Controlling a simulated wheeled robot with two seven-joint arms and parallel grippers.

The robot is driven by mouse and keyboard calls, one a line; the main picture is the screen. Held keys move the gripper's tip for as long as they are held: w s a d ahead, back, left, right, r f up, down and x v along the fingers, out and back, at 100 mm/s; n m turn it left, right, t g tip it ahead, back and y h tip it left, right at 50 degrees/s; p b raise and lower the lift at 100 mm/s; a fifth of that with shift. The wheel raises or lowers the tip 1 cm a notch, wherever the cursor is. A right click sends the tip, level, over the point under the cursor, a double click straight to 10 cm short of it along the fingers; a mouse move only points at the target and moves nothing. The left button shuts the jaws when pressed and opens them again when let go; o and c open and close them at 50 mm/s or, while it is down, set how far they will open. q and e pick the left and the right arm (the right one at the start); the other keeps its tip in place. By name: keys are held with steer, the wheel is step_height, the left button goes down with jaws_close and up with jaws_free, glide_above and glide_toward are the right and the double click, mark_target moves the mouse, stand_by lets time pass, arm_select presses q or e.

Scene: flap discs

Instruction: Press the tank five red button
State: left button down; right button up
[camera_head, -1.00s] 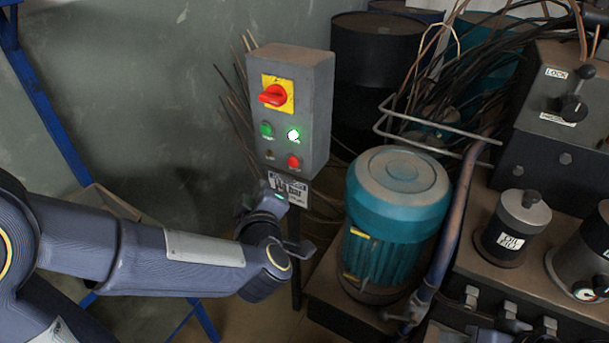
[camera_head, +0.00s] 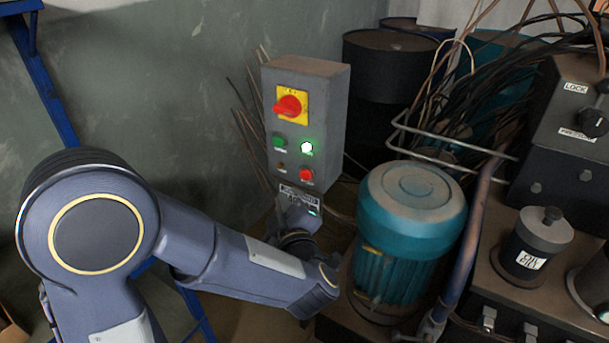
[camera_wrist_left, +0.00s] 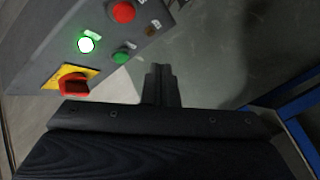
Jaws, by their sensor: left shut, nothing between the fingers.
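A grey control box (camera_head: 305,125) on a post carries a red button (camera_head: 306,175) at its lower right. The red button also shows at the top of the left wrist view (camera_wrist_left: 122,12). My left gripper (camera_head: 300,208) is just below the box, partly hidden by its own wrist, and overlaps the label plate there. In the left wrist view its shut, empty fingers (camera_wrist_left: 160,72) point toward the box's side and stand apart from the red button. No tank five marking is readable. My right gripper is not in view.
The box also has a red rotary switch on a yellow plate (camera_head: 289,105), a green button (camera_head: 278,140) and a lit lamp (camera_head: 306,147). A teal motor (camera_head: 408,225) stands close on the right, with a bent metal rail (camera_head: 440,140) behind it. A grey wall is at left.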

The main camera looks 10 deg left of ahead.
mark_target(306, 174)
arm_select(q)
steer(key=w+d, duration=0.2)
steer(key=w, duration=0.3)
steer(key=shift+w, duration=0.35)
steer(key=shift+w, duration=0.1)
stand_by(1.7)
steer(key=shift+w+d, duration=0.15)
steer(key=shift+w, duration=0.15)
steer(key=shift+w+d, duration=0.15)
steer(key=shift+w, duration=0.25)
stand_by(0.7)
steer(key=shift+s, duration=0.1)
steer(key=shift+s+a, duration=0.25)
steer(key=shift+s, duration=0.45)
steer(key=shift+s, duration=0.1)
